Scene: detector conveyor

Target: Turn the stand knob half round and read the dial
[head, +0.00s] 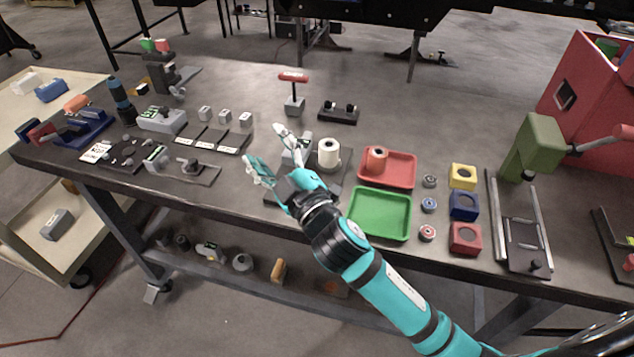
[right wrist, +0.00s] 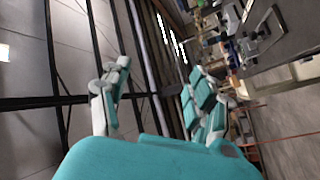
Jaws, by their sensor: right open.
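My right gripper (head: 268,152) is open and empty above the front part of the workbench. Its spread fingers also show in the right wrist view (right wrist: 160,98), with nothing between them. Just behind it, a dark stand plate (head: 334,182) carries a white cylinder (head: 328,156) and a small grey unit with a green display, partly hidden by the fingers. Left of the gripper, a dark plate (head: 206,173) bears a small knob (head: 190,165), beside a grey unit with a green display (head: 156,157). I cannot tell which knob or dial is the task's; no reading is legible. My left gripper is out of view.
A red tray (head: 402,172) and a green tray (head: 368,231) lie right of the gripper. A red-topped T-handle (head: 293,78) stands behind. Several coloured blocks and a green press (head: 536,145) are farther right. Left bench holds several small fixtures.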

